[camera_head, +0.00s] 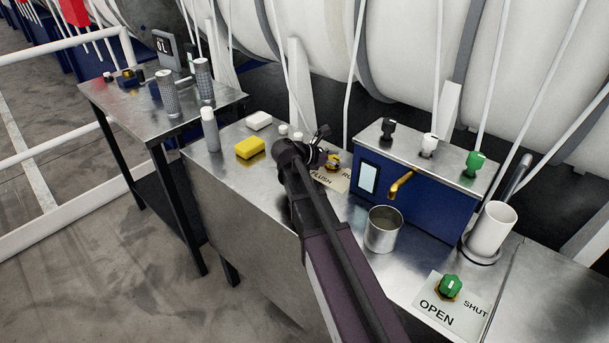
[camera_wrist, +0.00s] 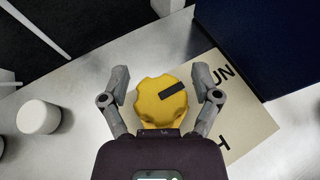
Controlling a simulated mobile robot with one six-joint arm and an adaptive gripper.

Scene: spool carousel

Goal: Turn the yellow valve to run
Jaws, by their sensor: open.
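The yellow valve (camera_wrist: 155,104) is a scalloped knob with a black pointer bar. In the wrist view the bar points right and slightly up, toward the RUN side of its label plate (camera_wrist: 250,117). My gripper (camera_wrist: 162,82) is open, with one finger on each side of the knob and a visible gap at each side. In the head view the valve (camera_head: 333,162) is partly hidden by my gripper (camera_head: 322,148). The plate (camera_head: 337,182) shows FLUSH and part of RUN.
A blue machine (camera_head: 420,195) with a brass spout stands right of the valve. A metal cup (camera_head: 383,235), white cylinder (camera_head: 491,232) and green OPEN/SHUT knob (camera_head: 450,286) are farther right.

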